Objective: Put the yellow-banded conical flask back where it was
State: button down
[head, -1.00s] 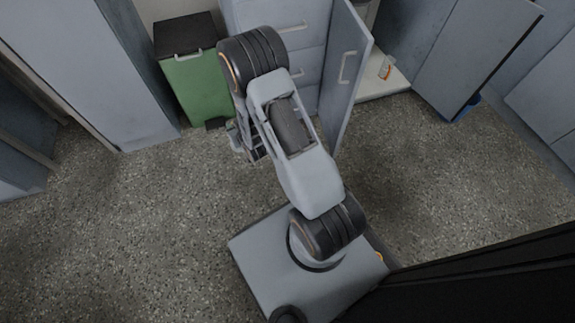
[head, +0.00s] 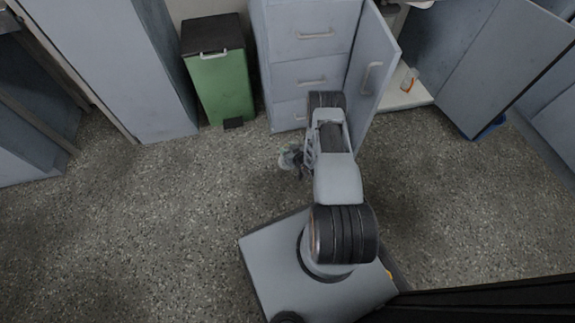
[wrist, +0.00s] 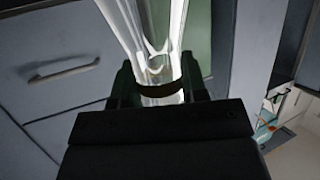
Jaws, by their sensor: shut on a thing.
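My gripper (wrist: 158,78) is shut on a clear glass conical flask (wrist: 143,28) in the wrist view. The glass widens away from the jaws. A dark brownish strip crosses it at the jaws; I cannot tell if this is its yellow band. In the head view, the held flask (head: 285,160) shows small at the left of my gripper (head: 297,160), above open floor in front of the drawers. My arm partly hides the gripper there.
A drawer unit (head: 312,45) stands behind my arm, with an open door (head: 374,70) at its right. A green bin (head: 220,88) stands left. An orange-marked clear vessel (head: 409,80) is on a white low shelf (head: 410,97) at the right. Floor at left is clear.

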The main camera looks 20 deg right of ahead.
jog(key=shift+f+b, duration=2)
jog(key=shift+f, duration=2.25)
jog(key=shift+f, duration=0.1)
jog(key=c, duration=0.7)
grip_release()
jog(key=shift+o, duration=0.2)
